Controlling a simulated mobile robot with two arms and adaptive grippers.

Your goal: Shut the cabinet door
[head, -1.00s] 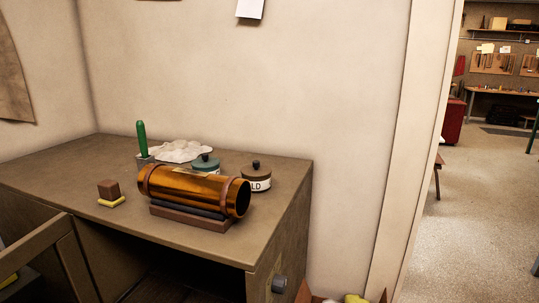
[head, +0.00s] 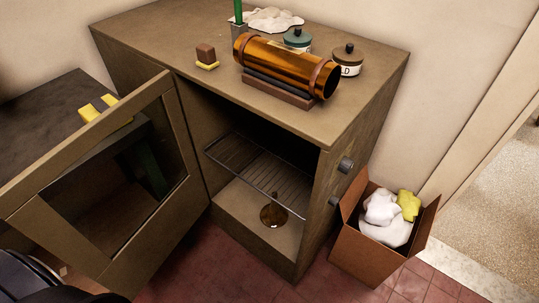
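The cabinet (head: 345,165) stands in the middle of the head view with its front opening uncovered. Its door (head: 150,240), a brown frame around a see-through pane, stands wide open to the left, hinged at the left side of the opening. Inside the cabinet are a wire rack (head: 262,172) and a small round amber-brown thing (head: 273,214) on the floor below it. Neither of my grippers is in view. A dark rounded shape at the bottom left corner is probably part of my own body.
On the cabinet top are a copper-coloured tube (head: 280,62) on a stand, lidded jars (head: 347,62), a white cloth (head: 270,19) and a small brown block (head: 205,53). A box of rags (head: 370,255) stands right of the cabinet. Red floor lies in front.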

